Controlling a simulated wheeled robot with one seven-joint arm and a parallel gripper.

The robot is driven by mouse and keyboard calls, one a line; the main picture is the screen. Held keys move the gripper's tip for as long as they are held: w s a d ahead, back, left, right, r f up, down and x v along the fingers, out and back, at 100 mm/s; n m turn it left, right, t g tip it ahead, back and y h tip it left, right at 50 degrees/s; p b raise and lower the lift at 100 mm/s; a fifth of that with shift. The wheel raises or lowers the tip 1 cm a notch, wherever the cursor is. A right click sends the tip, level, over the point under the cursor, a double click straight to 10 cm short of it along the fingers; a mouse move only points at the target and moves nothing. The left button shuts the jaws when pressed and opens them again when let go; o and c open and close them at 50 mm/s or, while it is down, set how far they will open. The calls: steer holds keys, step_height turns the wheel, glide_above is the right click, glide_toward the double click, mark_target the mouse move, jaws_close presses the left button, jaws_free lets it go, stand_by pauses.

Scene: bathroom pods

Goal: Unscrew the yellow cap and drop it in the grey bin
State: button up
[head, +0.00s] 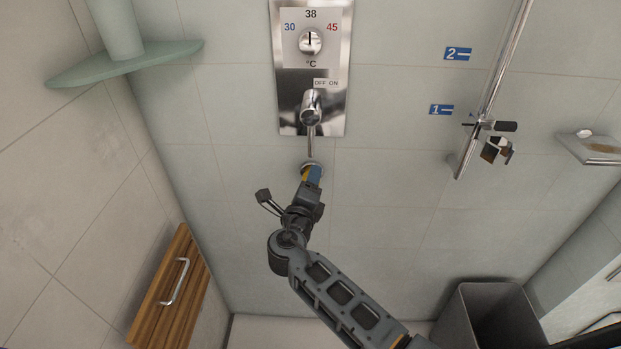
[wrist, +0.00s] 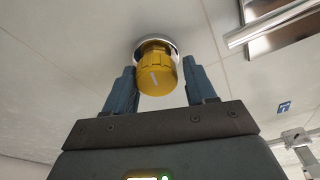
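In the head view a sliver of the cap (head: 305,174) shows beside my blue fingers, below the shower valve. My gripper (wrist: 158,64) has one finger on each side of the cap. A gap shows at the right finger; I cannot tell whether the left finger touches. The gripper also shows in the head view (head: 312,174). The grey bin (head: 453,323) stands on the floor at the lower right.
The chrome shower panel (head: 341,70), with its lever (head: 312,105), is just above the cap. A rail (head: 492,85) with a holder and a soap dish (head: 590,148) are to the right. The wall between cap and bin is clear.

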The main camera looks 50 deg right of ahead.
steer(key=shift+o, duration=0.5)
steer(key=shift+w+a, duration=0.1)
steer(key=m+y, duration=0.1)
steer(key=m, duration=0.4)
steer(key=m+t+y+b, duration=0.1)
steer(key=m, duration=0.4)
steer(key=m+t+b, duration=0.1)
steer(key=m, duration=0.4)
steer(key=shift+s+d+r+y, duration=0.1)
steer(key=shift+s+d+y, duration=0.1)
steer(key=shift+s+y, duration=0.2)
